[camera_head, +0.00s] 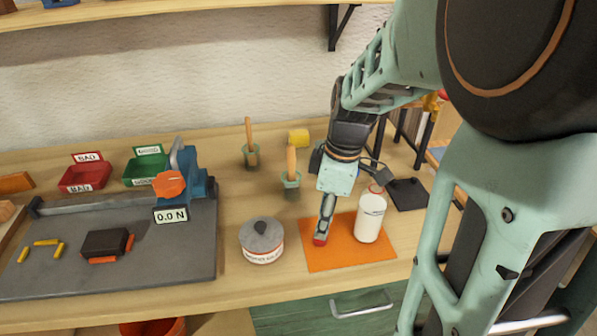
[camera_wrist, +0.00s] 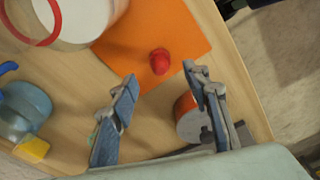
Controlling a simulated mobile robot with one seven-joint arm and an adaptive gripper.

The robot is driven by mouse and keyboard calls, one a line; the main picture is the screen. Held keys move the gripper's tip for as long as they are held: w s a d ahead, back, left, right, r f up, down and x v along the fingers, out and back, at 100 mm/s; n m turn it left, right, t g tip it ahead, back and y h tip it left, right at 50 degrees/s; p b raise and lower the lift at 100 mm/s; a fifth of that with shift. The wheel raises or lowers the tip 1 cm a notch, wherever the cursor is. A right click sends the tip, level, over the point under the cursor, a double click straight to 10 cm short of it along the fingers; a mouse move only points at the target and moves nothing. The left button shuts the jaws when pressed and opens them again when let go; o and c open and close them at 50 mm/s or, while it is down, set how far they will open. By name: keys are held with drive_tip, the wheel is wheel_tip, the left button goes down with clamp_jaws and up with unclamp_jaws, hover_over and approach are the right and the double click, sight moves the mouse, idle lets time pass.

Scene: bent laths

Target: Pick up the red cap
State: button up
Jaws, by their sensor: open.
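The red cap (camera_wrist: 160,61) lies on the orange mat (camera_wrist: 187,30) in the wrist view. In the head view the cap (camera_head: 320,240) shows low on the mat (camera_head: 345,256), just under my fingertips and partly hidden by them. My gripper (camera_wrist: 161,84) is open, its two fingers apart with nothing between them. In the head view my gripper (camera_head: 326,222) points down at the cap; whether it touches it I cannot tell. A white jar (camera_head: 370,218) stands on the mat to the right of the cap, with a red ring near its top.
A round labelled tin (camera_head: 262,241) stands left of the mat. Behind are green pots (camera_head: 291,186) with wooden handles. A grey plate (camera_head: 170,250) with a blue clamp (camera_head: 195,182) fills the left. The bench's front edge is close to the mat.

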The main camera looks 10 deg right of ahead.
drive_tip(key=f, duration=0.5)
drive_tip(key=shift+a+f, duration=0.15)
drive_tip(key=shift+a, duration=0.1)
drive_tip(key=c, duration=0.8)
